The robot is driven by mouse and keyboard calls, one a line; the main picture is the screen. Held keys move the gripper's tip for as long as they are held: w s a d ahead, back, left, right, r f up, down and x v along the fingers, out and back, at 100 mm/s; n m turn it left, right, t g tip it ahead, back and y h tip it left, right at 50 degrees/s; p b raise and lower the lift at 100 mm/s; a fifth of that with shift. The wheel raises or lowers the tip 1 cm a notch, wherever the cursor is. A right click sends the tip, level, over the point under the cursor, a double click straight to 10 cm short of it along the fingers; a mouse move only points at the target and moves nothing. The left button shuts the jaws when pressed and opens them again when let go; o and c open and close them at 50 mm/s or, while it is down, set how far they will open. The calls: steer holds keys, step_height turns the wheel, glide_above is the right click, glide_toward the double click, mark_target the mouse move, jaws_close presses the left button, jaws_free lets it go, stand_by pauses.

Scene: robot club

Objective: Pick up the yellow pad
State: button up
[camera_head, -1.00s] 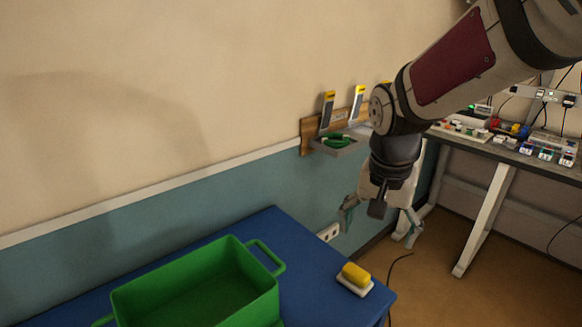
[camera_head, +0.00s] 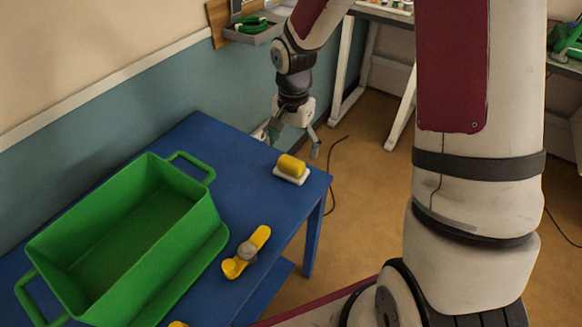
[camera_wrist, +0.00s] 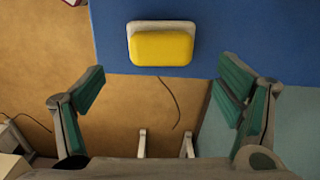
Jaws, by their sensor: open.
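The yellow pad (camera_head: 291,165) lies on a white base (camera_head: 290,179) near the far right corner of the blue table (camera_head: 245,205). In the wrist view the pad (camera_wrist: 161,48) is at the top middle, ahead of and between the fingers, with the white base showing around it. My gripper (camera_head: 293,143) hangs just beyond the pad in the head view, near the table's far edge. In the wrist view my gripper (camera_wrist: 163,90) is open and empty, its green-lined fingers wide apart. It is not touching the pad.
A large green crate (camera_head: 200,222) fills the table's left part. A yellow tool with a grey knob (camera_head: 247,250) lies on the table beside it. A wall shelf (camera_head: 255,32) holds green-handled pliers. A dark cable (camera_head: 331,180) runs on the floor beyond the table.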

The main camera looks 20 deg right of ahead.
mark_target(291, 161)
steer(key=shift+s+a+f, duration=0.1)
steer(key=shift+a+f, duration=0.05)
steer(key=shift+f, duration=1.4)
steer(key=shift+s+a+f, duration=0.1)
steer(key=shift+a+f, duration=0.05)
steer(key=shift+f, duration=1.4)
steer(key=c, duration=1.2)
